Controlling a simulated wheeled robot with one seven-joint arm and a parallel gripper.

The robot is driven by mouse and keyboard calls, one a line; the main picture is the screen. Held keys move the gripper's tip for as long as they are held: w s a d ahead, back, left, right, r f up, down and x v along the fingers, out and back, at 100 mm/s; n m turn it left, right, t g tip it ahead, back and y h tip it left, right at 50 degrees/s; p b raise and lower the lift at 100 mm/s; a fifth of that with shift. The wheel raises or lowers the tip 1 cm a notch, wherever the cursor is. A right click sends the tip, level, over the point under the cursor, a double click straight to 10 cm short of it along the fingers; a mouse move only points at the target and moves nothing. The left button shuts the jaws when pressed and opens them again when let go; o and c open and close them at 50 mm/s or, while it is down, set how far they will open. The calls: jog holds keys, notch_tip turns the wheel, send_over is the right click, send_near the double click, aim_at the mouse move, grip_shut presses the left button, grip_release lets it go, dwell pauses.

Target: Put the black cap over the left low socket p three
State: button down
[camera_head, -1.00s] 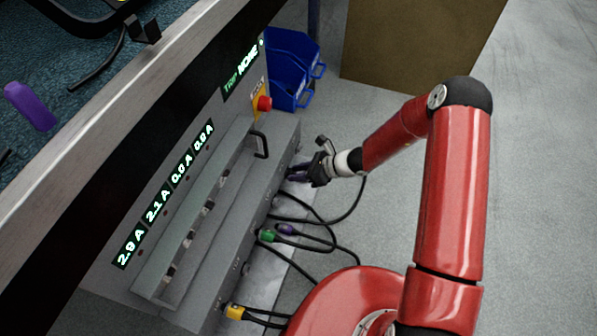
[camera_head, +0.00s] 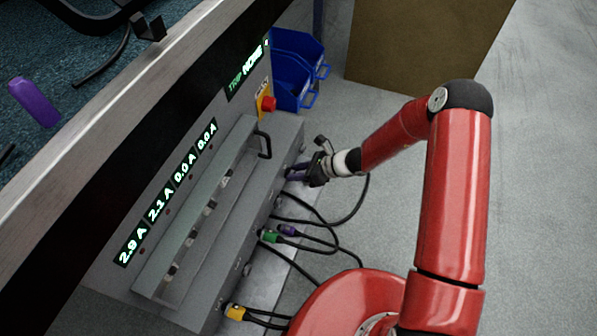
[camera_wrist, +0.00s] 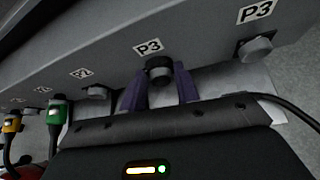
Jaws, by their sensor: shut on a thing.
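My gripper (camera_head: 301,172) is at the far end of the grey box's low front face, with its dark purple fingers pointing at the face. In the wrist view the fingers (camera_wrist: 160,88) are shut on the black cap (camera_wrist: 159,72), one on each side. The cap lies against the face directly below the left P3 label (camera_wrist: 148,47). The socket behind it is hidden, and I cannot tell how far the cap is seated. The right P3 label (camera_wrist: 255,12) has a bare grey socket (camera_wrist: 256,49) below it.
Green (camera_head: 269,236) and yellow (camera_head: 235,312) plugs sit along the same face, with a purple plug (camera_head: 287,230) near the green. Black cables loop on the floor below my gripper. Blue bins (camera_head: 293,75) stand beyond the box. Open floor lies to the right.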

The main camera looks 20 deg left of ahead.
jog(key=c, duration=1)
grip_release()
jog(key=shift+o, duration=0.2)
jog(key=shift+r, duration=0.1)
jog(key=p+v, duration=0.1)
jog(key=v, duration=0.6)
jog(key=shift+d, duration=0.35)
jog(key=shift+r, duration=0.2)
jog(key=s+d+r+n+h+p, duration=0.2)
jog(key=d+r+n, duration=0.15)
jog(key=r, duration=0.45)
jog(key=s+d+r+n+h+p, duration=0.1)
jog(key=s+d+r+n, duration=0.2)
jog(key=r, duration=0.6)
jog(key=s+d+r+n+h+p, duration=0.1)
jog(key=d+r+n+h+p, duration=0.15)
jog(key=r+n, duration=0.4)
jog(key=s+d+r+n+t+h+p, duration=0.1)
jog(key=s+d+r+n+t+h, duration=0.2)
jog(key=s+d+r, duration=0.5)
jog(key=s+d+r+n+t+h+p, duration=0.2)
jog(key=s+d+r, duration=0.5)
jog(key=r, duration=0.5)
jog(key=shift+s+d+n+t+h+p, duration=0.35)
jog(key=shift+n+t+h, duration=0.25)
jog(key=shift+n, duration=0.3)
